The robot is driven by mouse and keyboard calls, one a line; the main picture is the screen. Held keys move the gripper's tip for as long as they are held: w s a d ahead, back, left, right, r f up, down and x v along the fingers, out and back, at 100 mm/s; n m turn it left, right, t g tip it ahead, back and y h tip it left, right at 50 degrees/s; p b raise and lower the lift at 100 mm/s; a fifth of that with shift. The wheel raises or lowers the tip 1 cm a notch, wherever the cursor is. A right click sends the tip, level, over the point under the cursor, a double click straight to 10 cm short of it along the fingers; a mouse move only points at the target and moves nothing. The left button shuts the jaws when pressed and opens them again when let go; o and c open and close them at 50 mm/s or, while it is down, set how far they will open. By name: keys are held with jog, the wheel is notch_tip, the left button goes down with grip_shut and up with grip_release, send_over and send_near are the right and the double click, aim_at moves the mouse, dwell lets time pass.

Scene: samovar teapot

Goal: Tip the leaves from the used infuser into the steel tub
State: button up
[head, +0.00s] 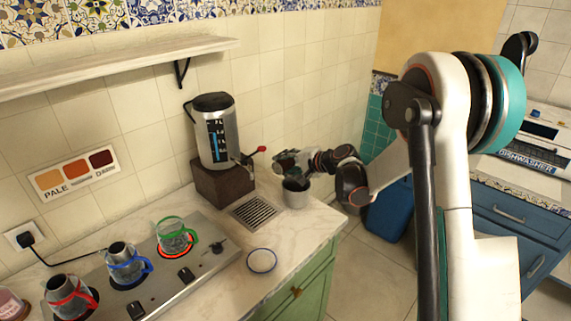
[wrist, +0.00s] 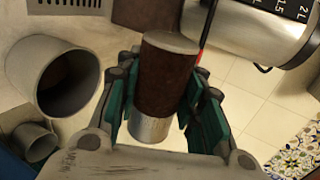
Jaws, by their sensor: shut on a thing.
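The steel tub (head: 296,195) stands on the counter near its right end, and in the wrist view it is the wide grey cylinder (wrist: 38,62) at left with a dark inside. My gripper (wrist: 162,95) is shut on the used infuser (wrist: 165,78), a dark brown cylinder with a grey end and a silvery mesh band. In the head view my gripper (head: 288,165) is just above the tub, and the infuser is hard to make out there. In the wrist view the infuser is beside the tub's mouth, apart from it. Leaves inside the infuser cannot be made out.
A samovar (head: 216,132) on a brown base (head: 222,182) stands left of the tub, its red-handled tap near my gripper. A drain grille (head: 254,212), a white saucer (head: 261,261) and a hob plate (head: 185,262) with several glass pots lie nearer. A blue bin (head: 390,212) is on the floor.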

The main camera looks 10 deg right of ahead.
jog(key=shift+r, duration=0.1)
jog(key=shift+r+p, duration=1.35)
jog(key=shift+r, duration=1.1)
jog(key=n+h+b, duration=0.1)
jog(key=n+t, duration=0.1)
jog(key=n, duration=0.1)
jog(key=shift+s+a+t+h+b, duration=0.1)
jog(key=shift+t+h+b, duration=0.2)
jog(key=shift+h+b, duration=0.1)
jog(key=n+t+b, duration=0.1)
jog(key=n+t+h+b, duration=0.1)
jog(key=n, duration=0.1)
jog(key=shift+r, duration=0.25)
jog(key=n+b, duration=0.1)
jog(key=n+t+h+b, duration=0.1)
jog(key=n, duration=0.1)
jog(key=shift+r+t+b, duration=0.3)
jog(key=shift+r+n+t+b, duration=0.2)
jog(key=shift+n+t+b, duration=0.3)
jog(key=shift+n+b, duration=0.4)
jog(key=shift+r+n+t+b, duration=0.15)
jog(key=shift+n+t+b, duration=0.45)
jog(key=shift+n, duration=0.4)
